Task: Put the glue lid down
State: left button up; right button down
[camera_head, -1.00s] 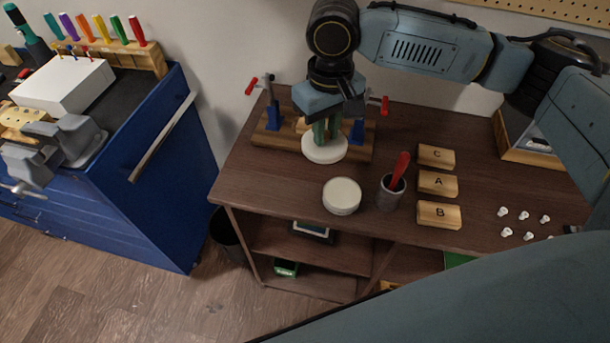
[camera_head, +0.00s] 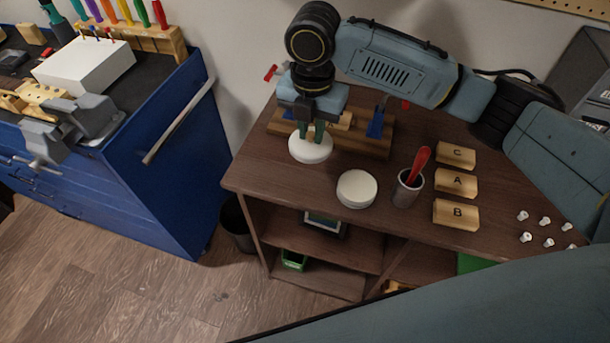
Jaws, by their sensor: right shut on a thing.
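The glue lid (camera_head: 310,150) is a round white disc at the left end of the dark brown table (camera_head: 290,187). My right gripper (camera_head: 314,135) points down from above, with its green fingers shut on the lid. I cannot tell whether the lid touches the tabletop or hangs just above it. The round white glue pot (camera_head: 357,189) stands to the right and nearer, apart from the lid. My left gripper is not in view.
A wooden holder with clamps (camera_head: 365,140) lies right behind the lid. A grey cup (camera_head: 407,190) with a red-handled tool (camera_head: 420,160), lettered wooden blocks (camera_head: 456,183) and several small white pegs (camera_head: 544,221) stand to the right. The table's left edge is close.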

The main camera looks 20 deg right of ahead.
aim_at(305, 176)
jog(key=n, duration=0.3)
jog(key=a+f+n, duration=0.1)
jog(key=n, duration=0.1)
jog(key=shift+w, duration=0.1)
jog(key=shift+a+f+n, duration=0.1)
jog(key=shift+f+n, duration=0.1)
jog(key=shift+n, duration=0.1)
notch_tip(305, 176, down, 10)
jog(key=shift+r+b, duration=0.15)
jog(key=shift+b, duration=0.65)
jog(key=c, duration=1.3)
grip_release()
